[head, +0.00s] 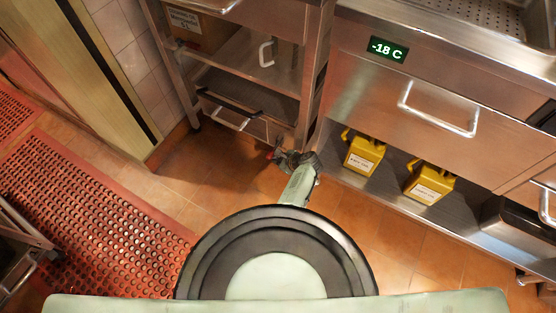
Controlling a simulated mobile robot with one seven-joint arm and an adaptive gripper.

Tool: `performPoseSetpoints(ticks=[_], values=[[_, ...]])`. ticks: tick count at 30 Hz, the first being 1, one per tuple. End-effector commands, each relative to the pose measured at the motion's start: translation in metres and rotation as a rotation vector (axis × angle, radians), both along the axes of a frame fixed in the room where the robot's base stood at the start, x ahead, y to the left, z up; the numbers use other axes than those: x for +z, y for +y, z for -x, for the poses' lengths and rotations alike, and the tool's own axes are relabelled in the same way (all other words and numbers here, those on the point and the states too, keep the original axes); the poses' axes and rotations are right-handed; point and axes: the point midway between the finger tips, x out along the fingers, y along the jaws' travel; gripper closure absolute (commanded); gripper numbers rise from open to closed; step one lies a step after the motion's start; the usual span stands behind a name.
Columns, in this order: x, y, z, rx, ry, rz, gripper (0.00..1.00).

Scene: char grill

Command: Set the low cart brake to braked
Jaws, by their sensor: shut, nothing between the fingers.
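The low cart appears to be the metal shelf unit (260,68) at the upper middle, with a dark lower shelf and legs reaching the tiled floor. A small red part (270,156) shows near the foot of its right front leg; it may be the brake, but it is too small to tell its position. My gripper (281,156) is low beside that leg, right next to the red part. Its fingers are shut and empty. I cannot tell whether they touch the red part. My arm hides the floor just below it.
A steel counter with a drawer handle (438,112) and a -18 C display (388,49) stands at right. Two yellow jugs (364,154) (430,184) sit on its low shelf. A red perforated mat (105,220) lies at left. Bare floor (190,170) lies between.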

Motion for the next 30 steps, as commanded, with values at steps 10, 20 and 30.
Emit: performPoseSetpoints(ticks=[10,20,30], values=[[0.025,0.002,-0.001,0.002,0.11,-0.065,1.0],[0.032,0.0,-0.002,0.002,0.11,-0.065,1.0],[0.032,0.0,-0.002,0.001,0.11,-0.064,1.0]])
